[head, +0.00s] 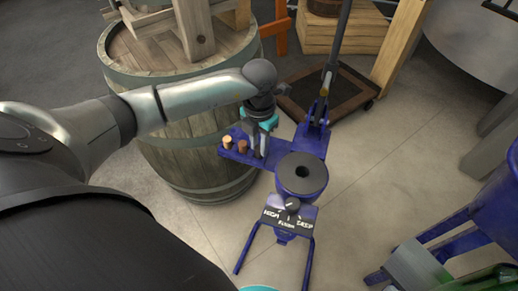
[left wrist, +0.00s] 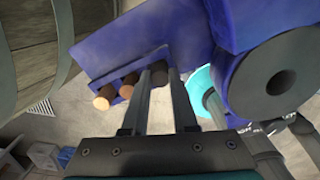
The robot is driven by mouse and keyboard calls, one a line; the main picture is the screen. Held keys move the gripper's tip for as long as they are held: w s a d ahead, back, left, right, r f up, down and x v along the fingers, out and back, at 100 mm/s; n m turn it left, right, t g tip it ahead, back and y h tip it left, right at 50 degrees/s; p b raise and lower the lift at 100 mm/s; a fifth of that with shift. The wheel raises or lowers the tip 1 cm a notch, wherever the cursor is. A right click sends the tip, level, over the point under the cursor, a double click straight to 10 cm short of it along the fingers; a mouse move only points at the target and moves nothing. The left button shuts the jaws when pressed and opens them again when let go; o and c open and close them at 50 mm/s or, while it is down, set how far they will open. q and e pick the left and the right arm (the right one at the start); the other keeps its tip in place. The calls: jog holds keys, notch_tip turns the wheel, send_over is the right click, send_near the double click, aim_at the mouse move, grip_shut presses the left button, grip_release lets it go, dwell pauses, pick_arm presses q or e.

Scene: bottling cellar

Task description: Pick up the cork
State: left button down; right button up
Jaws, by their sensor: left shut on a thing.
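My left gripper (head: 258,149) points down over the blue shelf (head: 233,154) of the corking machine. In the left wrist view its two fingers (left wrist: 160,76) are close together, shut on a brown cork (left wrist: 158,65) that is mostly hidden between the tips. I cannot tell whether this cork is clear of the shelf. Two other corks stand on the shelf beside the gripper: a light one (head: 227,141) and a darker brown one (head: 242,146). They also show in the left wrist view, the light one (left wrist: 104,97) and the brown one (left wrist: 128,84). My right gripper is not in view.
The machine's round dark head (head: 302,173) with a hole, a knob panel (head: 290,217) and an upright lever (head: 337,50) stand right of the gripper. A wooden barrel (head: 190,140) is close behind and left. The floor on the right is partly clear.

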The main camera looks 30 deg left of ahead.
aim_at(259, 157)
pick_arm(q)
jog(key=shift+r, duration=0.1)
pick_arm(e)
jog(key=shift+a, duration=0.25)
pick_arm(q)
notch_tip(259, 157, up, 20)
jog(key=p, duration=0.3)
jog(key=shift+p, duration=0.4)
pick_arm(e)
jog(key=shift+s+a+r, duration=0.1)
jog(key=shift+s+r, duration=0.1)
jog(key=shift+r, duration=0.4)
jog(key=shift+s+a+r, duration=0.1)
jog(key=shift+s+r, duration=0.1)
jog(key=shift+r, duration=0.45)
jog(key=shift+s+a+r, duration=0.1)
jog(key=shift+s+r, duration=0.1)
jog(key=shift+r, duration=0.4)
